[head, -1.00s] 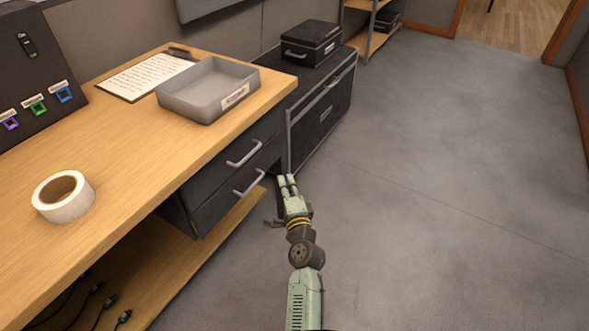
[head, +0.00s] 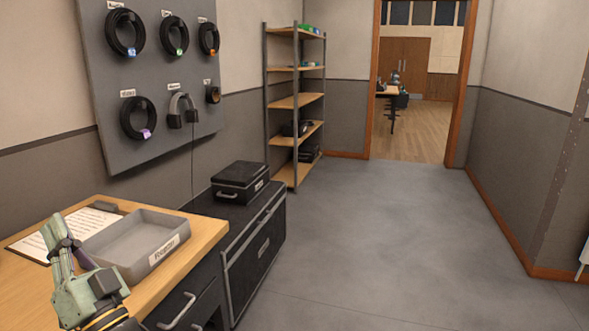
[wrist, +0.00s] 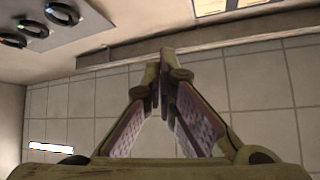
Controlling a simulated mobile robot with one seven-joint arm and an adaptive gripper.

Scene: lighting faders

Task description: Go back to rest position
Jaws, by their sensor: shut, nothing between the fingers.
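My gripper (head: 60,240) is raised at the lower left of the head view, with its fingers pointing up in front of the workbench. In the wrist view my gripper (wrist: 160,60) shows its two fingers closed together at the tips. Nothing is held between them. Behind the fingers in the wrist view are the tiled ceiling (wrist: 255,85) and, at the upper left, part of the wall panel with dark cable coils (wrist: 33,28).
The wooden workbench (head: 190,255) holds a grey tray (head: 160,255) and a clipboard (head: 30,245). A black case (head: 240,180) stands on a dark cabinet (head: 255,245). A shelf unit (head: 297,102) stands farther back. The floor (head: 400,240) is clear toward the doorway.

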